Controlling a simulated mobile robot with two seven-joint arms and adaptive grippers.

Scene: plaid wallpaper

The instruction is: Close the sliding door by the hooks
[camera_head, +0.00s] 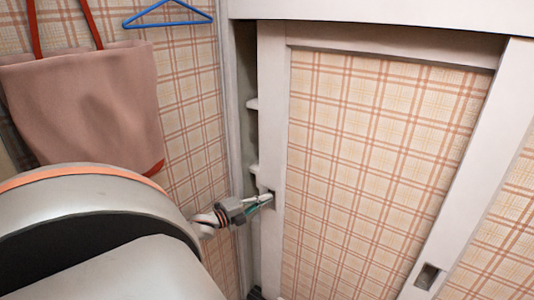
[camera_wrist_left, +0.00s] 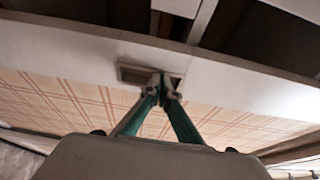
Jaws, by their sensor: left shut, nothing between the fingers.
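The sliding door (camera_head: 375,180) has a white frame and a plaid panel, and it also shows in the left wrist view (camera_wrist_left: 70,100). A narrow dark gap is open along its left edge. My left gripper (camera_head: 268,198) is at the recessed handle on the door's left stile; the handle is partly hidden in the head view. In the left wrist view, the shut, empty fingertips of that gripper (camera_wrist_left: 162,80) are at the rectangular recess (camera_wrist_left: 130,73); I cannot tell how deep they reach. My right gripper is not in view.
A blue hanger (camera_head: 168,17) and a pink bag (camera_head: 85,95) hang on the plaid wall at the left. Pale shelf edges (camera_head: 252,103) show inside the gap. Another recessed handle (camera_head: 428,277) is at the lower right.

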